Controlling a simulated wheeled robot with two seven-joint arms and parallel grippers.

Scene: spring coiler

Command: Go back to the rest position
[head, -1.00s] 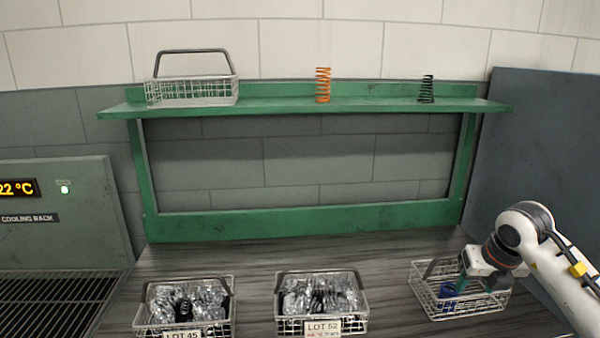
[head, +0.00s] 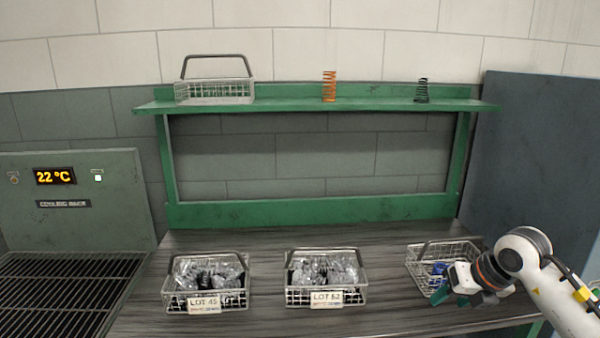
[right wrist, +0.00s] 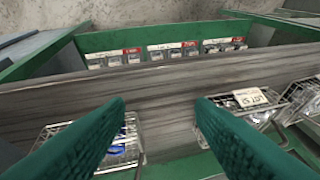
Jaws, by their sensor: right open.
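My right gripper (head: 452,297) has green fingers and is in front of the right wire basket (head: 418,268) on the bench. In the right wrist view the two green fingers of the gripper (right wrist: 160,112) are spread apart with nothing between them. The right basket holds a blue item (head: 438,268), which also shows behind the left finger in the right wrist view (right wrist: 118,150). The gripper and wrist hide part of this basket. My left gripper is not in any view.
Baskets labelled LOT 45 (head: 204,304) and LOT 52 (head: 326,298) stand on the bench with bagged items. A green shelf (head: 290,104) holds an empty basket (head: 215,92), an orange spring (head: 329,87) and a black spring (head: 422,91). A cooling rack (head: 70,285) stands at left.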

